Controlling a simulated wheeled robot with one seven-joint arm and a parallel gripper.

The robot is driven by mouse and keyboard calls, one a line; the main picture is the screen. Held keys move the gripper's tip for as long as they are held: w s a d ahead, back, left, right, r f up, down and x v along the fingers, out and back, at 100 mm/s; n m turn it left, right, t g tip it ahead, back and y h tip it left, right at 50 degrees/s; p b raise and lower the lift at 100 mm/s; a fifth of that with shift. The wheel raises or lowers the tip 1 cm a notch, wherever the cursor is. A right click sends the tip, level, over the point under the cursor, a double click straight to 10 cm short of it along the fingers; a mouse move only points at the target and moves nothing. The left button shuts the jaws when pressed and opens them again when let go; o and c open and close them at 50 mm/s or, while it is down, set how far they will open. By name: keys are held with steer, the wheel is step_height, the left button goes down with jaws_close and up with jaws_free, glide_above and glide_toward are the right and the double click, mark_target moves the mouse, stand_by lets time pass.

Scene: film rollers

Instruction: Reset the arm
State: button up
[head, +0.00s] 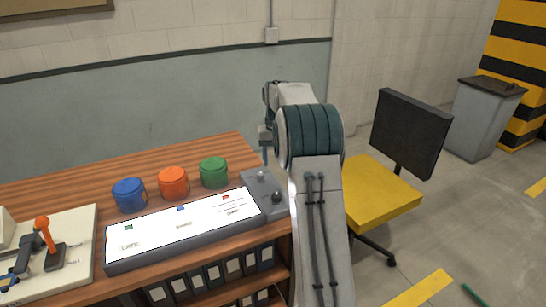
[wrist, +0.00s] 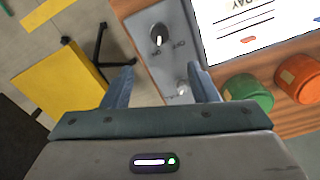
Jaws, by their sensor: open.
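My gripper (wrist: 162,83) is open, with its two fingers apart and nothing between them. In the wrist view the fingers point down over the right end of the light box, above its grey control panel (wrist: 172,45) with a black knob (wrist: 158,34). In the head view my arm rises on the right of the desk, and the gripper is mostly hidden behind it. A blue roller (head: 129,195), an orange roller (head: 173,183) and a green roller (head: 213,172) stand in a row on the desk, apart from the gripper. The green one (wrist: 250,92) and orange one (wrist: 300,78) also show in the wrist view.
The lit light box (head: 185,228) lies along the front of the wooden desk (head: 110,180). A board with an orange-handled device (head: 45,240) is at the left. A yellow chair (head: 375,192) stands right of the desk, and a grey bin (head: 480,118) stands farther back.

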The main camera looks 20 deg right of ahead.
steer(key=s+a+r+n+t, duration=0.1)
steer(key=s+a+r, duration=0.35)
steer(key=s, duration=0.25)
steer(key=s+a+r, duration=0.3)
steer(key=s+a, duration=0.3)
steer(key=s, duration=0.1)
steer(key=s+a+f+n+t, duration=0.1)
steer(key=s+a+f, duration=0.1)
steer(key=s, duration=0.8)
steer(key=s+a+f+n+p, duration=0.1)
steer(key=s+a, duration=0.4)
steer(key=s, duration=0.5)
steer(key=shift+s+a+f+t, duration=0.15)
steer(key=shift+a+f+t, duration=0.05)
steer(key=shift+f+t, duration=0.25)
steer(key=c, duration=0.3)
steer(key=shift+c, duration=0.4)
